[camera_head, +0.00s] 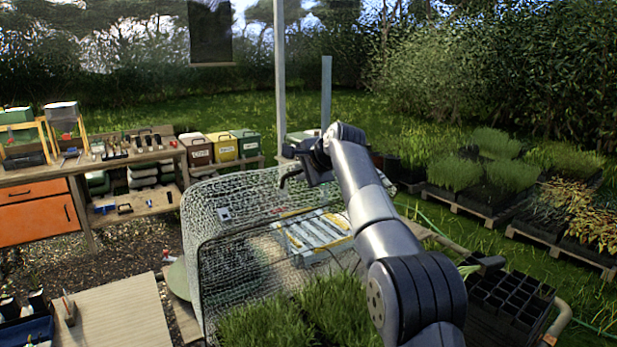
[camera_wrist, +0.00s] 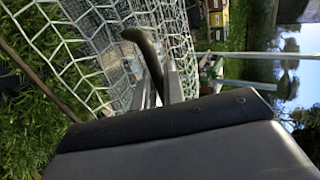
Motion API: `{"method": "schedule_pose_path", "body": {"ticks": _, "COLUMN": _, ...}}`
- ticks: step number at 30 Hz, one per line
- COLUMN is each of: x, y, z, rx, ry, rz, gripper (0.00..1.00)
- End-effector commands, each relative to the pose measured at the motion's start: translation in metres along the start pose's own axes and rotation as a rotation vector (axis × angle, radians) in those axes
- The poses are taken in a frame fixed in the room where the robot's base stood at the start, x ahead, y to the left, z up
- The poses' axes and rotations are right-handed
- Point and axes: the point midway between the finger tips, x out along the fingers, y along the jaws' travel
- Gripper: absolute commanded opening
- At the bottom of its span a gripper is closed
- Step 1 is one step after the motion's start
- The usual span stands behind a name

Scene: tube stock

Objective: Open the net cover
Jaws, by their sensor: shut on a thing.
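The net cover (camera_head: 225,220) is a pale wire mesh hood over a bench, with rounded upper corners. It also fills the upper left of the wrist view (camera_wrist: 85,45). Its dark curved handle (camera_wrist: 146,48) stands between the fingers of my gripper (camera_wrist: 160,85). In the head view my gripper (camera_head: 303,170) is at the cover's upper back edge, and it is shut on the handle. Beneath and behind the mesh are green seedlings (camera_head: 265,325) and a pale blue-and-white tray (camera_head: 318,232). How far the cover is raised I cannot tell.
At the left stand a workbench with orange drawers (camera_head: 38,208) and several lidded boxes (camera_head: 222,147). A bare wooden board (camera_head: 125,310) lies front left. Black cell trays (camera_head: 510,300) are front right, below my arm. A pale post (camera_head: 280,70) rises behind the cover.

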Motion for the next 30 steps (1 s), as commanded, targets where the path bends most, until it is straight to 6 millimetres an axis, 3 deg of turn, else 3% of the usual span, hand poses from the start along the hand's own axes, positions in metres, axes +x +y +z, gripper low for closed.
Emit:
{"method": "schedule_pose_path", "body": {"ticks": 17, "x": 0.0025, "y": -0.0022, "z": 0.0027, "rx": 0.001, "ry": 0.000, "rz": 0.002, "gripper": 0.00}}
{"method": "schedule_pose_path", "body": {"ticks": 18, "x": 0.0024, "y": -0.0022, "z": 0.0027, "rx": 0.001, "ry": 0.000, "rz": 0.002, "gripper": 0.14}}
{"method": "schedule_pose_path", "body": {"ticks": 22, "x": 0.0022, "y": -0.0024, "z": 0.0027, "rx": 0.000, "ry": 0.000, "rz": 0.002, "gripper": 0.24}}
{"method": "schedule_pose_path", "body": {"ticks": 30, "x": 0.0014, "y": -0.0027, "z": 0.0029, "rx": 0.000, "ry": 0.000, "rz": 0.001, "gripper": 0.26}}
